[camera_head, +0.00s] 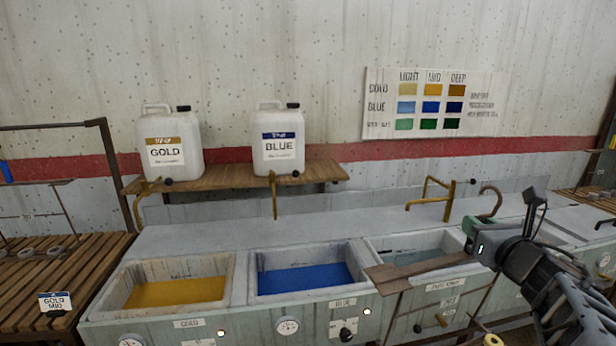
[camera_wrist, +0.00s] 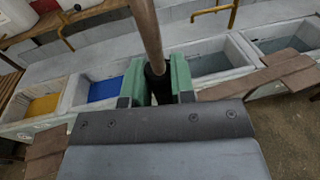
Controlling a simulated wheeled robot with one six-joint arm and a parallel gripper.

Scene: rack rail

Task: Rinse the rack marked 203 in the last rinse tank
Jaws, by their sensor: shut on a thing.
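My gripper (camera_head: 482,240) is at the right in the head view. In the wrist view its green fingers (camera_wrist: 160,85) are shut on a dark upright grip below a brown rod (camera_wrist: 147,35). I cannot read 203 anywhere. In the wrist view, a further grey-water tank (camera_wrist: 290,38) is at the far right; my arm largely hides that area in the head view.
A gold tank (camera_head: 110,300) and a blue tank (camera_head: 252,300) stand to the left. Gold (camera_head: 168,145) and blue (camera_head: 278,140) jugs sit on a wall shelf (camera_head: 230,178). Brass taps (camera_head: 449,205) stand behind the tanks. A slatted bench (camera_head: 100,260) is at far left.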

